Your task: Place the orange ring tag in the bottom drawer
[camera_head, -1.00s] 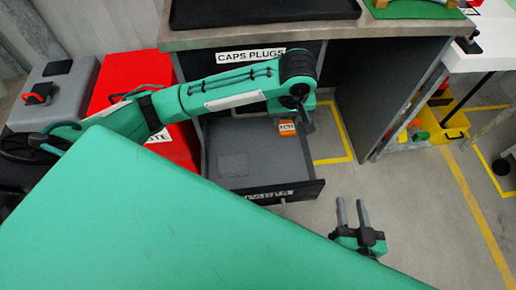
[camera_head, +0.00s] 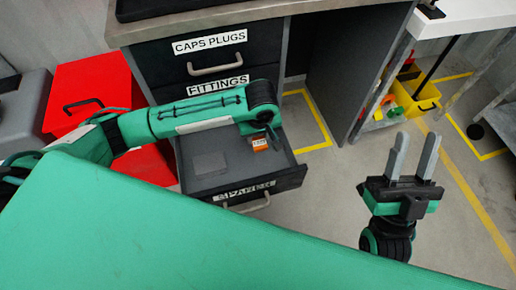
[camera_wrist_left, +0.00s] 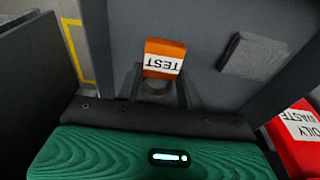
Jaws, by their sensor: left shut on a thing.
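The orange ring tag (camera_head: 261,144), with a white TEST label, shows over the open bottom drawer (camera_head: 225,180) in the head view. It also shows in the left wrist view (camera_wrist_left: 164,50), just beyond my left fingertips. My left gripper (camera_head: 272,137) is shut on the tag's ring end, seen between the fingers in the left wrist view (camera_wrist_left: 157,88). I cannot tell whether the tag touches the drawer floor. My right gripper (camera_head: 415,150) is open and empty, over the floor to the right of the drawer.
A flat grey pad (camera_head: 210,163) lies in the drawer. Above it are the closed CAPS PLUGS (camera_head: 215,60) and FITTINGS (camera_head: 218,86) drawers. A red bin (camera_head: 90,95) stands left of the cabinet. A yellow crate (camera_head: 415,100) is at the right.

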